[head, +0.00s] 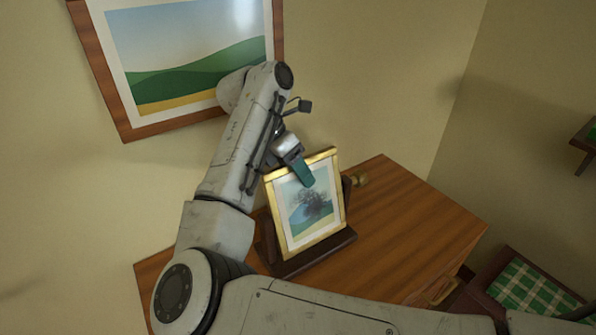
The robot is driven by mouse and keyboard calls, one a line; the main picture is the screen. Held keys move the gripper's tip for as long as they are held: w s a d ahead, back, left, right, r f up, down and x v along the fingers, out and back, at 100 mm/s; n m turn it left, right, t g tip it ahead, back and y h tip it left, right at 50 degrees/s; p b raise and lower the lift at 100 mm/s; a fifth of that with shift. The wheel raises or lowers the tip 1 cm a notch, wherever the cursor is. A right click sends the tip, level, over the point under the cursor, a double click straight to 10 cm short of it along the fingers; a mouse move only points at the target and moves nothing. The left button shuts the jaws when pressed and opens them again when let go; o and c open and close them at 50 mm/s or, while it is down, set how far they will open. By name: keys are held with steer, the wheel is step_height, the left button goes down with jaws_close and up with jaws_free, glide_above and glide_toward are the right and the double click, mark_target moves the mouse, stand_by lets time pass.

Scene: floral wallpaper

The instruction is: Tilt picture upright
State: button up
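A small gold-framed picture (309,208) of a tree on green ground stands in a dark wooden stand (305,256) on a wooden cabinet. In the view it leans slightly, with its top edge sloping up to the right. My gripper (304,174) is at the top edge of this frame. One teal finger shows in front of the picture; the other finger is hidden, so I cannot tell whether it grips the frame. A larger wood-framed landscape picture (185,70) hangs on the wall, also slanted in the view and partly hidden by my arm.
The wooden cabinet top (405,215) is clear to the right of the stand. A small brass-coloured object (360,180) lies behind the frame's right side. A chair with a green checked seat (530,290) stands at lower right, and a shelf (584,140) at the right edge.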

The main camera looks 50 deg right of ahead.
jaws_close()
stand_by(0.3)
